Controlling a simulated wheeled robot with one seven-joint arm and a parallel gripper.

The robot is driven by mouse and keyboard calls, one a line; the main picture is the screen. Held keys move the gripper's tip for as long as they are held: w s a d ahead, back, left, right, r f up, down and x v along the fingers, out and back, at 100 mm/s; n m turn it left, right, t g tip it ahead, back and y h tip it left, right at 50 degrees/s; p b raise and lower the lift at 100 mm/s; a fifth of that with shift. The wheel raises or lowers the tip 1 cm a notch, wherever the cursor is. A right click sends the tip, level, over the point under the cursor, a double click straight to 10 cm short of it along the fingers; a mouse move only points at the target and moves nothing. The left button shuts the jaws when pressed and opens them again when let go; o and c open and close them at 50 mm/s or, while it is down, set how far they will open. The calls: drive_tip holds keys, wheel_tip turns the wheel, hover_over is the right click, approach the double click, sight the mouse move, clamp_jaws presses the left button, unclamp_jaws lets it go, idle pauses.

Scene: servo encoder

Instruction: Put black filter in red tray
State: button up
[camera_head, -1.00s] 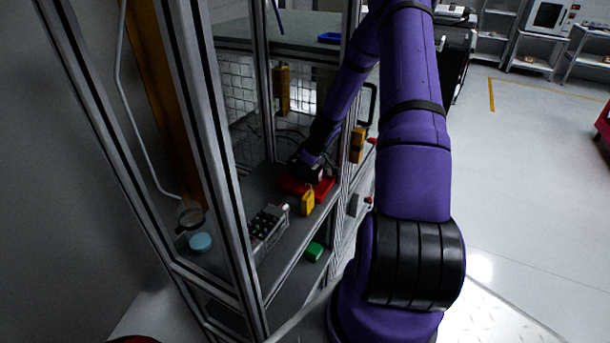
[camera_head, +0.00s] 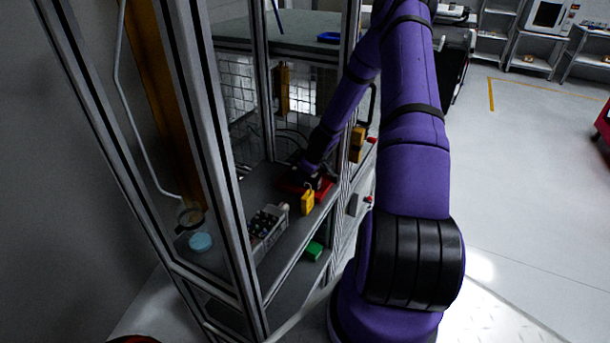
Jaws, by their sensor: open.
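The red tray (camera_head: 291,187) sits on the shelf inside the framed cabinet, towards its back right. My gripper (camera_head: 313,181) is at the end of my purple arm, low over the red tray. It hides part of the tray. The gripper is open, though its fingers are small and dark in this view. I cannot make out the black filter; dark shapes at the gripper and tray blend together.
A yellow padlock-like block (camera_head: 307,202) stands just in front of the tray. A grey block with black knobs (camera_head: 267,227) and a light blue disc (camera_head: 200,242) lie nearer on the shelf. A green block (camera_head: 314,250) is lower. Metal posts (camera_head: 222,160) frame the cabinet.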

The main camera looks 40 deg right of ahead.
drive_tip(key=v, duration=1.2)
drive_tip(key=s+a+r, duration=0.2)
drive_tip(key=a+r, duration=0.7)
drive_tip(key=r, duration=0.3)
drive_tip(key=s+a+r, duration=0.2)
drive_tip(key=a+r, duration=0.8)
drive_tip(key=r, duration=0.2)
drive_tip(key=s+a+r+m, duration=0.1)
drive_tip(key=s+a+r, duration=0.2)
drive_tip(key=s, duration=0.4)
drive_tip(key=s+a+r+m+h, duration=0.1)
drive_tip(key=s+a+r, duration=0.2)
drive_tip(key=s, duration=0.4)
drive_tip(key=s+a+r+m+t, duration=0.1)
drive_tip(key=s+a+r, duration=0.3)
drive_tip(key=s, duration=0.3)
drive_tip(key=shift+r+m, duration=0.4)
drive_tip(key=shift+r, duration=0.25)
drive_tip(key=shift+a, duration=0.1)
drive_tip(key=shift+c, duration=0.4)
